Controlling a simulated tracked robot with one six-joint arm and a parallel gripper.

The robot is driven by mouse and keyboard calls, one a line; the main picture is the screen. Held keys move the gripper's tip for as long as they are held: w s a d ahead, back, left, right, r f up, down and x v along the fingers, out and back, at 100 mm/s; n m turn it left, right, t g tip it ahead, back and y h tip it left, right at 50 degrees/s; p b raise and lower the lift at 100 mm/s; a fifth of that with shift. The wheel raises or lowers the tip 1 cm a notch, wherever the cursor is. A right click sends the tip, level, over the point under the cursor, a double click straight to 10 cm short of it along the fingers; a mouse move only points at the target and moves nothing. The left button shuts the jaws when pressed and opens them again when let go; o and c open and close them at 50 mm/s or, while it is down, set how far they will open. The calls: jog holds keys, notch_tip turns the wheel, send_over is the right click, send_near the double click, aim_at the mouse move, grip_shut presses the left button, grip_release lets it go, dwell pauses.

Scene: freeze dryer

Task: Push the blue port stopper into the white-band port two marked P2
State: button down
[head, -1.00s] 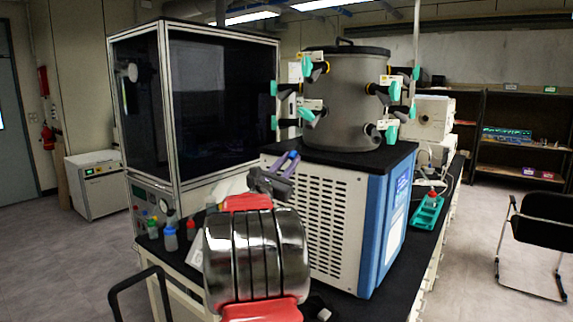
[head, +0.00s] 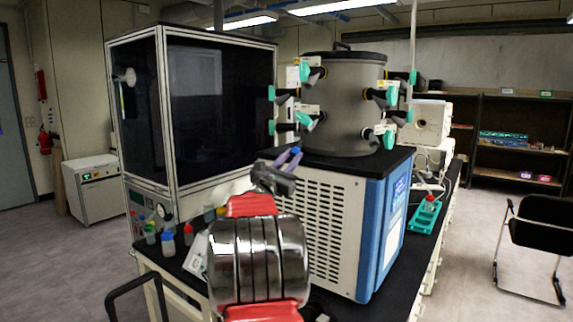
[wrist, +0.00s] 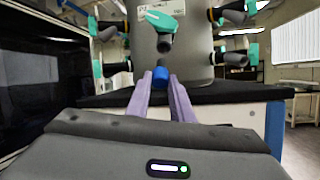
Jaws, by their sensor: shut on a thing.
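My gripper (wrist: 163,90) has purple fingers shut on the blue port stopper (wrist: 161,76), which sits at the fingertips in the wrist view. The grey drum (head: 345,105) carries several black ports with teal handles. In the wrist view one port (wrist: 165,43), with a teal handle (wrist: 164,19) above it, faces me just above and beyond the stopper. They look apart. I cannot read P2 or make out a white band.
The drum stands on a white and blue dryer base (head: 330,220) with a black top. A dark glass-fronted cabinet (head: 195,110) stands at left. Small bottles (head: 168,243) stand on the bench in front of it. A teal tray (head: 425,215) lies right of the dryer.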

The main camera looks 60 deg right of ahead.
aim_at(307, 133)
jog(key=shift+s+d+r, duration=0.2)
jog(key=shift+d+r, duration=0.75)
jog(key=shift+d, duration=0.1)
jog(key=shift+s+a+r, duration=0.1)
jog(key=shift+s, duration=0.05)
jog(key=shift+s+d+r, duration=0.2)
jog(key=shift+d+r, duration=1)
jog(key=shift+d, duration=0.05)
dwell(2.5)
jog(key=c, duration=1.5)
grip_release()
jog(key=v, duration=1.3)
jog(key=shift+a+f, duration=0.25)
jog(key=shift+a, duration=0.1)
jog(key=shift+w+a, duration=0.1)
jog(key=shift+a, duration=0.05)
